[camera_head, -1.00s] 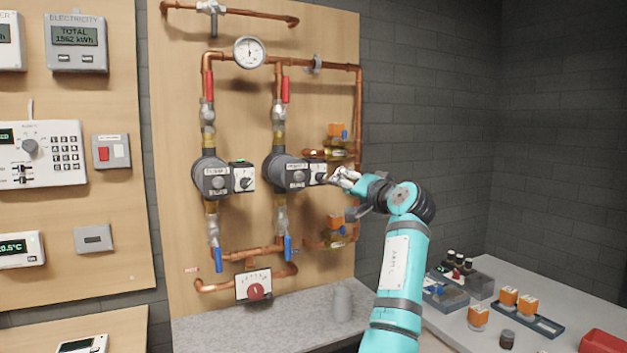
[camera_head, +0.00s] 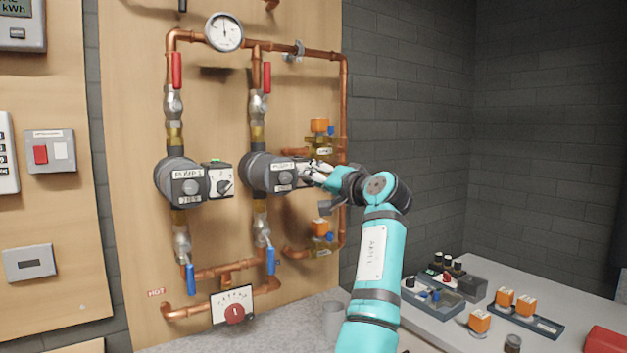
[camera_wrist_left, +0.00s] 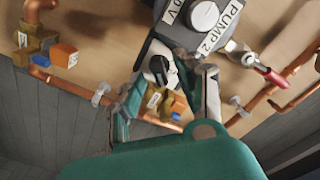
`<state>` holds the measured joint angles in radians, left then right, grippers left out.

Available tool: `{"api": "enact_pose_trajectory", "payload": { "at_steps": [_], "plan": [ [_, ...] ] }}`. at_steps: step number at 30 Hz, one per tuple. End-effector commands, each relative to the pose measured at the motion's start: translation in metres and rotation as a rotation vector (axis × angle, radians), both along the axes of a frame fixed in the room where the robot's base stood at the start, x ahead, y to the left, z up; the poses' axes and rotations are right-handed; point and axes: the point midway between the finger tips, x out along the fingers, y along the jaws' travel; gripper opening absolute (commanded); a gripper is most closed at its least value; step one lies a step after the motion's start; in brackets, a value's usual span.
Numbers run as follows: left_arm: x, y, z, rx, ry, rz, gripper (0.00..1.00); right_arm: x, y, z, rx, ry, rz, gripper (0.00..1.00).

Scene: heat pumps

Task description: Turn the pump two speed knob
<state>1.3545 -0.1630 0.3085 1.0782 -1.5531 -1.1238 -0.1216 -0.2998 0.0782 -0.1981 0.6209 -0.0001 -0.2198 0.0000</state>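Pump 2 (camera_head: 268,174) is a dark grey round pump on the middle pipe, with a small knob box on its right side. In the left wrist view its "PUMP 2" label (camera_wrist_left: 222,28) shows at the top. The black speed knob (camera_wrist_left: 160,70) with a white pointer mark is seen there, on a white plate. My left gripper (camera_head: 316,173) is at the right side of pump 2 and covers most of the knob box in the head view. In the left wrist view my left gripper (camera_wrist_left: 170,90) has its fingers apart, on either side of the knob; contact cannot be told. My right gripper is not in view.
Pump 1 (camera_head: 183,184) with its own knob box (camera_head: 221,181) is to the left. Copper pipes, red and blue valve handles and orange-capped valves (camera_head: 319,126) surround the pumps. A table with trays (camera_head: 433,301) stands at the right. A grey cup (camera_head: 333,320) is below.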

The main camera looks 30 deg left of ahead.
Motion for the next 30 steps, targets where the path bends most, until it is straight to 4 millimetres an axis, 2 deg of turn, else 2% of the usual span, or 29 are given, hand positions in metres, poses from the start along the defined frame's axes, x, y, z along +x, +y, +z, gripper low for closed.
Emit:
{"api": "enact_pose_trajectory", "payload": {
  "at_steps": [3,11,23,30],
  "plan": [
    [0.0,0.0,0.0001,0.0,0.0,0.0,0.34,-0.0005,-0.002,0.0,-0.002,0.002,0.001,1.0],
    [-0.0001,0.0002,0.0,0.0,0.0,0.0,0.0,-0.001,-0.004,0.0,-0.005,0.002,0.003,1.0],
    [-0.0001,0.0006,0.0004,-0.009,-0.022,0.001,0.0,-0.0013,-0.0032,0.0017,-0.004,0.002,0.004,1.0],
    [-0.0003,0.0006,0.0015,-0.054,-0.135,0.0,0.0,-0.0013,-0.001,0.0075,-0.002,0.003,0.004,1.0]
  ]
}}
